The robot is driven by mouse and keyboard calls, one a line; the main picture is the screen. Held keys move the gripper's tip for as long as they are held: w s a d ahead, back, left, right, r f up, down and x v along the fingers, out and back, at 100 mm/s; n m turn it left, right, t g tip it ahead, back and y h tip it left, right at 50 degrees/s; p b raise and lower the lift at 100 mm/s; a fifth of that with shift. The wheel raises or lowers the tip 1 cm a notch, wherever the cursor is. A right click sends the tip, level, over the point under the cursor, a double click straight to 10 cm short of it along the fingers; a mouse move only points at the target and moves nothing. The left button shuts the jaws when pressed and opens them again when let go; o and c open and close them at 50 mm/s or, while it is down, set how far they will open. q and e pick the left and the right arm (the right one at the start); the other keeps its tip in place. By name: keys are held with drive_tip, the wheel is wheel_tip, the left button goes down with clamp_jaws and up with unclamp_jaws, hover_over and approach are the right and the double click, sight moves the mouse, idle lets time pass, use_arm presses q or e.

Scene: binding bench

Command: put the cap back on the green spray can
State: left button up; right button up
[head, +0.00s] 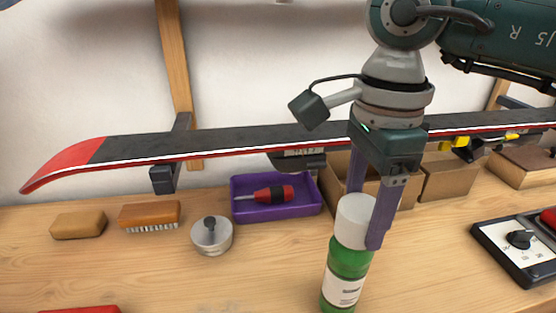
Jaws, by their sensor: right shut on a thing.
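The green spray can (347,262) stands on the bench at the lower right of centre, with a white label; its base is near the bottom edge of the picture. The white cap (354,215) is at the top of the can, in line with it. I cannot tell whether the cap is fully seated. My right gripper (364,220) comes down from above with its purple fingers on either side of the cap, shut on it. One fingertip is hidden behind the cap. My left gripper is not in view.
A ski (240,139) spans the bench behind the can. A purple tray (256,209) holds a red-handled screwdriver (270,193). A round tin (211,240), a brush (149,214) and a tan block (78,225) lie left. A control box (520,250) is right. Cardboard boxes (450,177) stand behind.

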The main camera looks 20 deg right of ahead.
drive_tip(key=shift+f+b, duration=0.5)
drive_tip(key=shift+b, duration=0.1)
idle(0.9)
drive_tip(key=o, duration=0.8)
drive_tip(key=shift+o, duration=0.2)
drive_tip(key=shift+r+p, duration=0.95)
drive_tip(key=shift+r, duration=0.35)
drive_tip(key=shift+r+p, duration=1.05)
drive_tip(key=shift+r, duration=0.7)
drive_tip(key=shift+c, duration=0.2)
